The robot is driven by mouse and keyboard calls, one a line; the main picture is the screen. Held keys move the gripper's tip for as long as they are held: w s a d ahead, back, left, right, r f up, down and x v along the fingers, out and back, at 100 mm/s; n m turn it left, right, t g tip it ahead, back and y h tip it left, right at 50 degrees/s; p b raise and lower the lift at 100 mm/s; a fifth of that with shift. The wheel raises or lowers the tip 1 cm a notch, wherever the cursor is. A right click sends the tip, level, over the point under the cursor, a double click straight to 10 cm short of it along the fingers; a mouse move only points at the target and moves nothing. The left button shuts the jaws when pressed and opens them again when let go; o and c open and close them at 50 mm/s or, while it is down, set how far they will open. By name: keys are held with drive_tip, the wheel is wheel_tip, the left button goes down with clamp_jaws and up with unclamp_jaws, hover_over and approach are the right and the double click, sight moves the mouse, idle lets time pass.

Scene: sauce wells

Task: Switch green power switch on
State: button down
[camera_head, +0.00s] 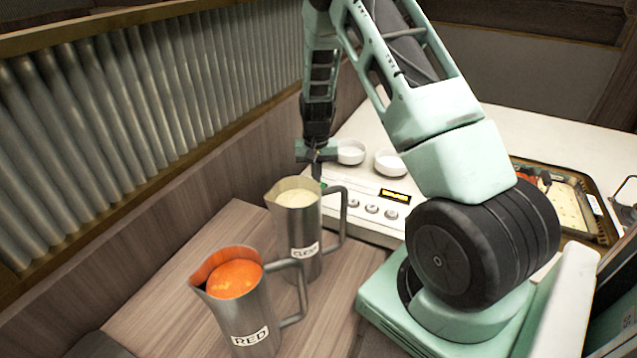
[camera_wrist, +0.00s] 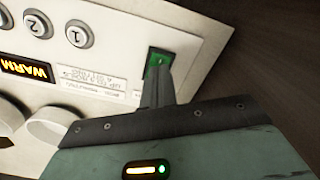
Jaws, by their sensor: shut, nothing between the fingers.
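The green power switch (camera_wrist: 158,62) is a small green rocker set in the white panel in the wrist view. My gripper (camera_wrist: 160,82) is shut and empty, with its fingertips at the lower edge of the switch and covering part of it. I cannot tell whether the tips touch it. In the head view, my gripper (camera_head: 317,172) points down at the left end of the white control panel (camera_head: 376,223), where a bit of green shows beside the fingertips.
The panel has round numbered buttons (camera_head: 371,209) and a lit display reading WARM (camera_head: 394,196). White bowls (camera_head: 389,163) stand behind. A steel jug of cream sauce (camera_head: 297,232) stands close in front of the gripper, and a RED jug (camera_head: 240,300) nearer. A wooden wall lies left.

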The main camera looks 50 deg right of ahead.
wheel_tip(320, 180, up, 5)
drive_tip(key=p, duration=0.3)
drive_tip(key=shift+f, duration=0.2)
drive_tip(key=shift+s, duration=0.1)
idle(0.4)
